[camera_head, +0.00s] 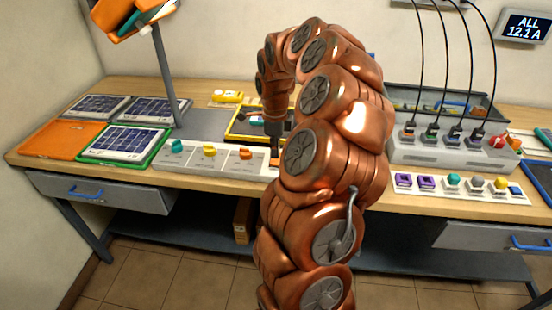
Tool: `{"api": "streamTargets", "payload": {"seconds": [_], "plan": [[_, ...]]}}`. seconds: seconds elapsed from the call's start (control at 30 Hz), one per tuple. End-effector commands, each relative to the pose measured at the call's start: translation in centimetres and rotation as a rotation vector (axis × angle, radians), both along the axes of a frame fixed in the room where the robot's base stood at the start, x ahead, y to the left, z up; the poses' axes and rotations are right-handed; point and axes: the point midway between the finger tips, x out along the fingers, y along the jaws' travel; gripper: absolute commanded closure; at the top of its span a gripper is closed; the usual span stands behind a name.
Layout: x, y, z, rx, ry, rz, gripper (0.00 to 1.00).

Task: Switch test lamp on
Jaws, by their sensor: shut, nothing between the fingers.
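A pale switch panel (190,162) lies along the front of the bench. It carries a teal switch (176,146), a yellow switch (209,150) and an orange switch (246,154). Labels under them are too small to read. My gripper (275,157) points down at the right end of this panel, right of the orange switch. It is shut and holds nothing. A small orange part (274,164) shows at its tips; I cannot tell whether they touch. My arm hides the bench to the right. I cannot tell which thing is the test lamp.
A post with an orange holder (128,20) stands at the back left. Solar panels (125,144) and an orange board (62,139) lie left. Right are a grey charger with cables (425,152) and a strip of coloured knobs (470,188). Drawers (110,192) sit below.

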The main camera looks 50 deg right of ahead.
Motion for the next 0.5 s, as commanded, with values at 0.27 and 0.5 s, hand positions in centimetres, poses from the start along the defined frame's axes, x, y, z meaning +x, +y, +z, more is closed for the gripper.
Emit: {"api": "streamTargets", "payload": {"seconds": [0.27,0.5], "plan": [[0.0,-0.1,1.9,-0.001,-0.002,-0.003,1.0],[0.1,-0.1,3.4,-0.004,-0.004,-0.001,1.0]]}}
